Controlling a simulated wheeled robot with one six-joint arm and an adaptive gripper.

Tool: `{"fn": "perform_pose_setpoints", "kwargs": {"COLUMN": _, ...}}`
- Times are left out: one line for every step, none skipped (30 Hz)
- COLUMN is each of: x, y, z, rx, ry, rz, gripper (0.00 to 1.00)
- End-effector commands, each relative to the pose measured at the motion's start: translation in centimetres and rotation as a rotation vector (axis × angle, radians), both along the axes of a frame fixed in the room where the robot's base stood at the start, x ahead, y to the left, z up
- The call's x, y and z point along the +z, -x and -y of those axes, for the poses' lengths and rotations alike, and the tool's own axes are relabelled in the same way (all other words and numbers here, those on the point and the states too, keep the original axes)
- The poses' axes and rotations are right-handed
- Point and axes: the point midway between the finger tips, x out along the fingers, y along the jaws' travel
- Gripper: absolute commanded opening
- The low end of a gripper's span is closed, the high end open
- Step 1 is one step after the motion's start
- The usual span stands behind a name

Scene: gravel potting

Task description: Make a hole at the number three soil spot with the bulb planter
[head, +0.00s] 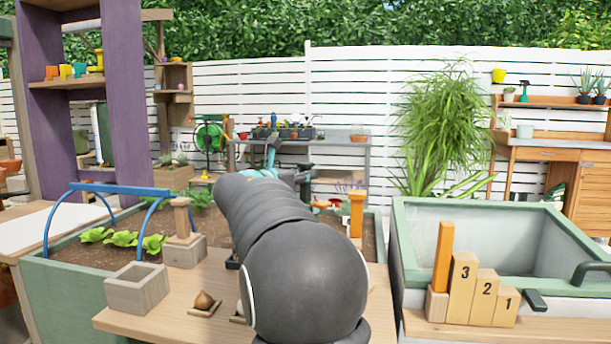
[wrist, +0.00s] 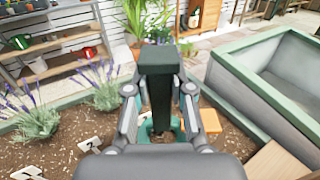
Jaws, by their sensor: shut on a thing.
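My gripper (wrist: 159,92) is shut on the bulb planter (wrist: 160,72), whose dark upright block stands between the fingers in the wrist view. A teal part (wrist: 146,130) shows below, low over or at the soil; I cannot tell whether it touches. A marker with a 2 (wrist: 89,144) stands in the soil (wrist: 62,150) to the left. Another marker (wrist: 28,173) at the bottom left is cut off, its number unclear. No number three marker is seen in the soil; the gripper and planter may hide it. In the head view my arm covers much of the bed.
An orange post (head: 357,212) stands close right of the planter, its top also in the wrist view (wrist: 209,121). Lavender (wrist: 107,88) grows at left. A green-rimmed basin (head: 405,237) is to the right. Numbered wooden blocks (head: 462,288) stand in front of it.

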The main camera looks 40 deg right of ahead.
Motion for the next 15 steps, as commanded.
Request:
{"fn": "perform_pose_setpoints", "kwargs": {"x": 0.2, "y": 0.0, "z": 0.0, "rx": 0.0, "ry": 0.001, "rz": 0.001, "gripper": 0.0}}
{"fn": "perform_pose_setpoints", "kwargs": {"x": 0.3, "y": 0.0, "z": 0.0, "rx": 0.0, "ry": 0.001, "rz": 0.001, "gripper": 0.0}}
{"fn": "perform_pose_setpoints", "kwargs": {"x": 0.4, "y": 0.0, "z": 0.0, "rx": 0.0, "ry": 0.001, "rz": 0.001, "gripper": 0.0}}
{"fn": "perform_pose_setpoints", "kwargs": {"x": 0.6, "y": 0.0, "z": 0.0, "rx": 0.0, "ry": 0.001, "rz": 0.001, "gripper": 0.0}}
{"fn": "perform_pose_setpoints", "kwargs": {"x": 0.8, "y": 0.0, "z": 0.0, "rx": 0.0, "ry": 0.001, "rz": 0.001, "gripper": 0.0}}
{"fn": "perform_pose_setpoints", "kwargs": {"x": 1.1, "y": 0.0, "z": 0.0, "rx": 0.0, "ry": 0.001, "rz": 0.001, "gripper": 0.0}}
{"fn": "perform_pose_setpoints", "kwargs": {"x": 1.3, "y": 0.0, "z": 0.0, "rx": 0.0, "ry": 0.001, "rz": 0.001, "gripper": 0.0}}
{"fn": "perform_pose_setpoints", "kwargs": {"x": 1.5, "y": 0.0, "z": 0.0, "rx": 0.0, "ry": 0.001, "rz": 0.001, "gripper": 0.0}}
{"fn": "perform_pose_setpoints", "kwargs": {"x": 1.8, "y": 0.0, "z": 0.0, "rx": 0.0, "ry": 0.001, "rz": 0.001, "gripper": 0.0}}
{"fn": "perform_pose_setpoints", "kwargs": {"x": 2.0, "y": 0.0, "z": 0.0, "rx": 0.0, "ry": 0.001, "rz": 0.001, "gripper": 0.0}}
{"fn": "perform_pose_setpoints", "kwargs": {"x": 2.2, "y": 0.0, "z": 0.0, "rx": 0.0, "ry": 0.001, "rz": 0.001, "gripper": 0.0}}
{"fn": "perform_pose_setpoints", "kwargs": {"x": 2.5, "y": 0.0, "z": 0.0, "rx": 0.0, "ry": 0.001, "rz": 0.001, "gripper": 0.0}}
{"fn": "perform_pose_setpoints", "kwargs": {"x": 2.7, "y": 0.0, "z": 0.0, "rx": 0.0, "ry": 0.001, "rz": 0.001, "gripper": 0.0}}
{"fn": "perform_pose_setpoints", "kwargs": {"x": 2.9, "y": 0.0, "z": 0.0, "rx": 0.0, "ry": 0.001, "rz": 0.001, "gripper": 0.0}}
{"fn": "perform_pose_setpoints", "kwargs": {"x": 3.2, "y": 0.0, "z": 0.0, "rx": 0.0, "ry": 0.001, "rz": 0.001, "gripper": 0.0}}
